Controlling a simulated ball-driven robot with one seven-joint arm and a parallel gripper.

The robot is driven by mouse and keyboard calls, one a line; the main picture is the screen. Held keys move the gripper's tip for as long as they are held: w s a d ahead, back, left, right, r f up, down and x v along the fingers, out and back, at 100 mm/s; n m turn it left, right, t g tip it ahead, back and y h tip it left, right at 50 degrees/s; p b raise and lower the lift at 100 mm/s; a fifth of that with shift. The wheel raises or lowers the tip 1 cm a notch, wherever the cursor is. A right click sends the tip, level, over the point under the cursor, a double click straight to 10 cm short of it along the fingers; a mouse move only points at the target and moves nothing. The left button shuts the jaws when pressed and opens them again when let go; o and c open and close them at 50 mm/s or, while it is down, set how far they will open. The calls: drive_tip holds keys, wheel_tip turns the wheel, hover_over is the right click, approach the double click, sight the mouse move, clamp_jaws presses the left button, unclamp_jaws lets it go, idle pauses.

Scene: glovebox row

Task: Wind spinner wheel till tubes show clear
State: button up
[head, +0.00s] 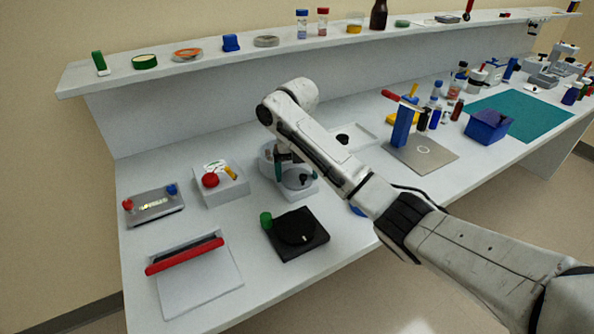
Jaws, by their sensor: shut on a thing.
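The spinner (305,191) is a white unit with a grey round wheel (297,179) on the bench, left of centre in the head view. A small dark knob shows on the wheel. My gripper (283,160) points down at the left side of the wheel, partly behind my forearm. It is shut on a dark teal upright piece (278,172) that looks like the wheel's handle; the contact is small and partly hidden. A pale rounded part (266,155) stands behind the gripper. I cannot make out the tubes or whether they are clear.
A black device (312,248) with a green knob stands in front. A white box (222,190) with a red knob is on the left, beside a grey panel (154,207). A red-barred board (197,285) lies front left. My arm crosses the bench's middle.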

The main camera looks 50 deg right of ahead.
sight(297, 177)
drive_tip(key=shift+r+m+p, duration=0.25)
drive_tip(key=shift+m+p, duration=0.45)
drive_tip(key=shift+p, duration=0.3)
drive_tip(key=shift+f+m+p, duration=0.2)
drive_tip(key=shift+m+p, duration=0.2)
drive_tip(key=shift+m, duration=0.4)
drive_tip(key=o, duration=0.7)
drive_tip(key=shift+o, duration=0.2)
wheel_tip(297, 177, up, 11)
drive_tip(key=p, duration=0.4)
drive_tip(key=shift+f, duration=0.1)
